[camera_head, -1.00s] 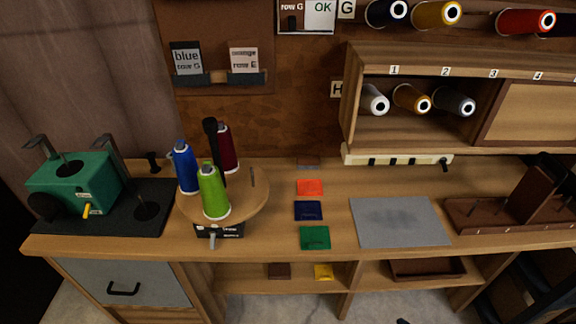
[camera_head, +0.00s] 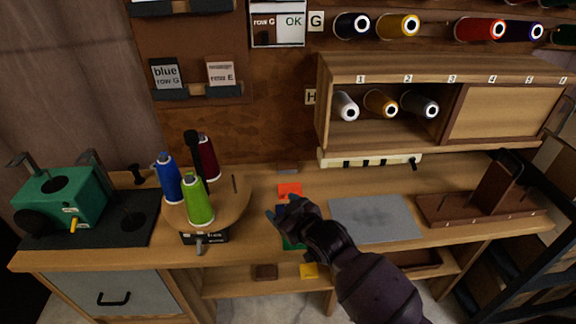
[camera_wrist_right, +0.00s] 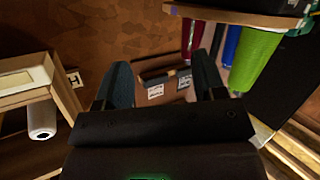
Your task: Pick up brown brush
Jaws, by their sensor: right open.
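No brush is plain to see. My left gripper is not in view.
A round wooden stand (camera_head: 237,210) with blue, green and dark red thread cones is left of my gripper. A grey mat (camera_head: 375,220) and a brown wooden rack (camera_head: 475,208) are to the right.

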